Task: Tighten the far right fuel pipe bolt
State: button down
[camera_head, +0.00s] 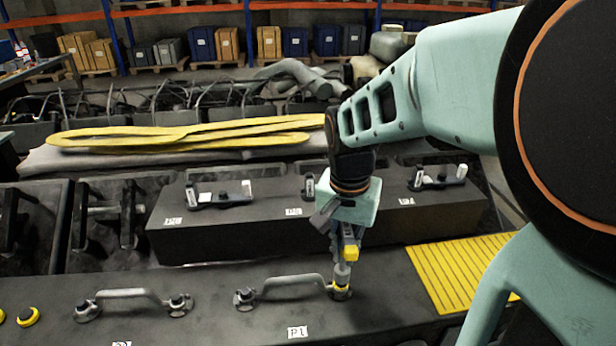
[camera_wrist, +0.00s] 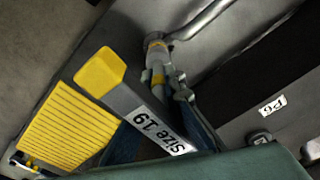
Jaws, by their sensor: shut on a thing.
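My gripper (camera_head: 348,238) is shut on a grey socket tool with yellow parts (camera_head: 351,252), held upright. In the wrist view the tool (camera_wrist: 122,95) carries a "Size 19" label and a yellow end block. Its socket end points down at the far right fuel pipe bolt (camera_head: 341,293), at the right end of the grey fuel pipe (camera_head: 295,279) by label P1. The socket appears to meet the bolt, which is largely hidden under it. The pipe also shows in the wrist view (camera_wrist: 205,20).
A second fuel pipe (camera_head: 130,293) lies to the left, with yellow knobs (camera_head: 27,317) beyond it. A yellow ribbed mat (camera_head: 462,270) lies to the right. A raised dark block (camera_head: 255,226) with several handled fittings stands behind. Yellow straps (camera_head: 180,132) lie farther back.

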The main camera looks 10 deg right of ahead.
jog(key=shift+a+n, duration=0.1)
jog(key=shift+n, duration=2.1)
jog(key=shift+n+y, duration=0.5)
jog(key=shift+n, duration=2)
jog(key=shift+a+n, duration=0.15)
jog(key=shift+n, duration=2.45)
jog(key=shift+n+g+y, duration=0.3)
jog(key=shift+n+y, duration=0.1)
jog(key=shift+n, duration=1.9)
jog(key=shift+s+f+b, duration=0.1)
jog(key=shift+b, duration=0.2)
